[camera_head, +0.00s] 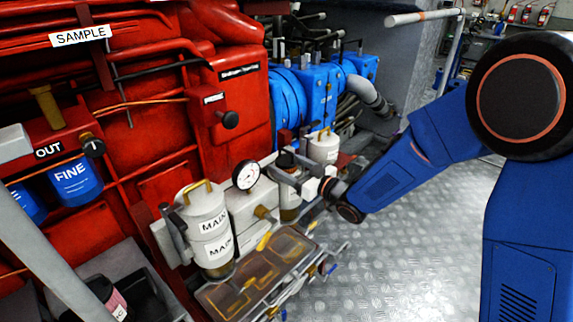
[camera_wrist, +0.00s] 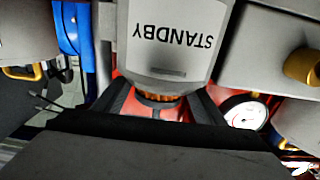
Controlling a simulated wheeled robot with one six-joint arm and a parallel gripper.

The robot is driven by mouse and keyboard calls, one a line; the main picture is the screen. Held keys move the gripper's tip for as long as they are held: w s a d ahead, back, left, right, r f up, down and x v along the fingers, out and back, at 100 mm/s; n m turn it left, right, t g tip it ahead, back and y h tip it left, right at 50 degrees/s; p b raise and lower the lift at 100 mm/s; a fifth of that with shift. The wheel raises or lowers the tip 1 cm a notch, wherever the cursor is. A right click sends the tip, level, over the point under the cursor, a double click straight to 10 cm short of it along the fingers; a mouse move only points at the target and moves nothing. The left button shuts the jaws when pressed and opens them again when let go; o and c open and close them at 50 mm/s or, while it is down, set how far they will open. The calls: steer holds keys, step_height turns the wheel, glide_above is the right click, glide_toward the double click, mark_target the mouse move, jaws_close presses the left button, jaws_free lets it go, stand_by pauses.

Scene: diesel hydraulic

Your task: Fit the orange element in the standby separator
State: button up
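The standby separator (camera_wrist: 170,45) is a white-grey canister, its STANDBY label upside down in the wrist view. In the head view its lower body (camera_head: 290,206) stands right of the gauge, partly hidden by my gripper. A short pleated band of the orange element (camera_wrist: 160,97) shows at the canister's open end; the rest is hidden, apparently inside. My gripper (camera_wrist: 158,100) has its dark fingers either side of this band, with what look like gaps to it. It also shows in the head view (camera_head: 288,172), reaching in from the right.
A white lid-like canister with a yellow handle (camera_head: 323,147) stands just behind my gripper. The MAIN separator (camera_head: 207,225) and a pressure gauge (camera_head: 248,175) are to the left. A clear tray (camera_head: 293,246) lies in front. The floor (camera_head: 420,250) at right is free.

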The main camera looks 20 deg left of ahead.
steer(key=shift+o, duration=0.4)
steer(key=shift+s+f, duration=0.1)
steer(key=v, duration=1.7)
steer(key=shift+d, duration=0.2)
steer(key=w+d+r+m+t+h, duration=0.1)
steer(key=w+d+m+t+h, duration=0.15)
steer(key=d, duration=0.35)
steer(key=w+d+r+m+t+h, duration=0.1)
steer(key=w+d+r+t+h, duration=0.1)
steer(key=w+d+h, duration=0.3)
steer(key=s+d+r+m+h, duration=0.1)
steer(key=s+d+m+h, duration=0.15)
steer(key=d, duration=0.55)
steer(key=s+d+r+m+h, duration=0.15)
steer(key=d+h, duration=0.25)
steer(key=d, duration=0.5)
steer(key=s+d+m+g+h, duration=0.3)
steer(key=s+d+m, duration=0.1)
steer(key=s+d, duration=0.55)
steer(key=s+d+m+g, duration=0.1)
steer(key=s+m+g, duration=0.1)
steer(key=s, duration=1.5)
steer(key=shift+d+f+g, duration=0.2)
steer(key=shift+d+g, duration=0.05)
steer(key=shift+g, duration=0.6)
